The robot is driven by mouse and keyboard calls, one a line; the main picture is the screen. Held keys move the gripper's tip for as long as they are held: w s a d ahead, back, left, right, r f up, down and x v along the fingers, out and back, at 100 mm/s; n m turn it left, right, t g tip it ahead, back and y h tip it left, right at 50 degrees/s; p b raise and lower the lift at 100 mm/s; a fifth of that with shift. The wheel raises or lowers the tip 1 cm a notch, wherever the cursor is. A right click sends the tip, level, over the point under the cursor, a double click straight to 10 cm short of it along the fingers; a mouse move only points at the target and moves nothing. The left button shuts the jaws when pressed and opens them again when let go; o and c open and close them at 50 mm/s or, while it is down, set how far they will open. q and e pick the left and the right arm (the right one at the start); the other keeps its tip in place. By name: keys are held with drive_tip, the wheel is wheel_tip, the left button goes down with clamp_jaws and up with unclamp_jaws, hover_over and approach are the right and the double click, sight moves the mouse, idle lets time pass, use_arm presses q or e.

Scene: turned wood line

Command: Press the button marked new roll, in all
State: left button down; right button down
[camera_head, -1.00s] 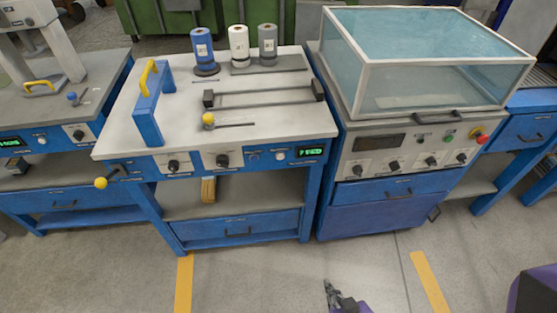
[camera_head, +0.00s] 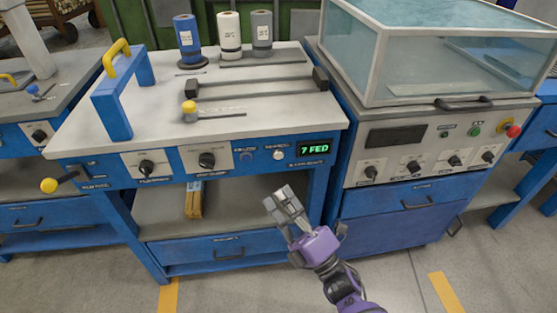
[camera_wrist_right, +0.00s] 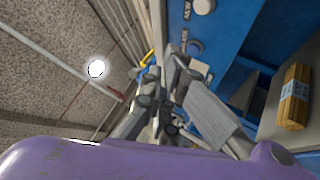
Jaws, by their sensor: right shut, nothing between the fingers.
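The blue bench's front panel (camera_head: 120,170) carries a white round button (camera_head: 278,154) left of a green display (camera_head: 314,149) reading "7 FED". Its label is small in the head view. In the right wrist view the white button (camera_wrist_right: 203,6) sits at the top edge beside lettering that starts "NEW". A blue button (camera_head: 246,155) is left of the white one; it also shows in the wrist view (camera_wrist_right: 194,46). My right gripper (camera_head: 279,201) is shut and empty, in front of and below the white button, apart from the panel. My left gripper is not in view.
Two black knobs (camera_head: 207,160) are left of the buttons. A yellow-ball lever (camera_head: 49,185) sticks out at the left. A cabinet with a glass cover (camera_head: 430,60) stands close on the right. A bundle of wooden sticks (camera_head: 194,200) lies on the shelf.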

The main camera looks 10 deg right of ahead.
sight(278, 156)
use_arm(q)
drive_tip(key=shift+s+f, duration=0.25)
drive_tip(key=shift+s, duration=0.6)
use_arm(e)
drive_tip(key=shift+s+a+r+n+y, duration=0.25)
drive_tip(key=shift+s+r+n+y, duration=0.1)
drive_tip(key=shift+n+y, duration=0.4)
